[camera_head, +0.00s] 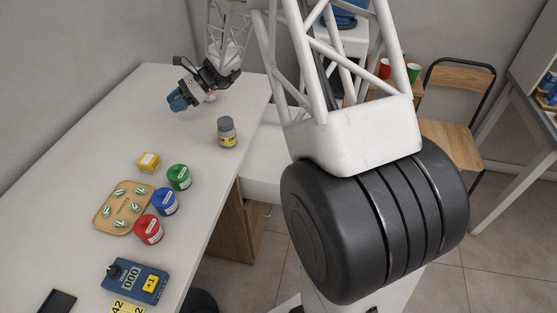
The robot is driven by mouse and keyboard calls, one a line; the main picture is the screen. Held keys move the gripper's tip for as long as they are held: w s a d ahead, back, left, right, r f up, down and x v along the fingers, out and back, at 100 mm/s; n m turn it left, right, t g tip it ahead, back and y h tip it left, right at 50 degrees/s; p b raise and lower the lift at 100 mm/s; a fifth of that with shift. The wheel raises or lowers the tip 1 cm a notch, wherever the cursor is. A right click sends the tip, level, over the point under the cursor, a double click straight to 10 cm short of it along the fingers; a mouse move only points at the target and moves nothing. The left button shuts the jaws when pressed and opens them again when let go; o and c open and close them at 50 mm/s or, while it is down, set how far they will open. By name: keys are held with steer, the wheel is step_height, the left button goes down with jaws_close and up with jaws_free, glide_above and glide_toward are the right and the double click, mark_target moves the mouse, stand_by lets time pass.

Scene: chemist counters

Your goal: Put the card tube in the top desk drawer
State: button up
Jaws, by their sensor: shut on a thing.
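My gripper (190,98) is over the far end of the white desk, low above its top, and is shut. A small pale pinkish bit (211,95) shows beside the fingers; it appears to be part of the card tube, which is otherwise hidden by the gripper. A wooden drawer unit (238,226) stands under the desk's right edge. Its front faces right and is seen at a steep angle, so I cannot tell whether the top drawer is open.
A chair (455,140) stands at right.

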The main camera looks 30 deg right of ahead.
steer(key=s+d+f+n+g+h, duration=0.1)
steer(key=d+n+g, duration=0.2)
steer(key=d, duration=0.1)
steer(key=s+d+f+n+g+h, duration=0.1)
steer(key=s+d+f+n+g, duration=0.1)
steer(key=d+n+g, duration=0.1)
steer(key=s+d+f+n+g+h, duration=0.1)
steer(key=s+d+n+g, duration=0.1)
steer(key=d+n+g, duration=0.1)
steer(key=shift+d+f+n+g+h, duration=0.15)
steer(key=shift+d+n+g+h, duration=0.2)
steer(key=shift+d+g, duration=0.5)
steer(key=s+d+r+n+t+h, duration=0.1)
steer(key=s+d+n+h, duration=0.1)
steer(key=d+n+h, duration=0.95)
steer(key=s+d+r+n+t+h, duration=0.1)
steer(key=s+d+r+n+h, duration=0.1)
steer(key=d+n+h, duration=0.95)
steer(key=w+d+r+n+t, duration=0.1)
steer(key=d+r+n+t, duration=0.3)
steer(key=d, duration=0.4)
steer(key=w+d+r+n+t, duration=0.2)
steer(key=d+r+t, duration=0.1)
steer(key=d+t, duration=0.35)
step_height(320, 180, down, 30)
steer(key=shift+s+d, duration=0.15)
steer(key=shift+d, duration=0.2)
steer(key=shift+f, duration=0.2)
steer(key=shift+f, duration=2.8)
steer(key=shift+f, duration=2.1)
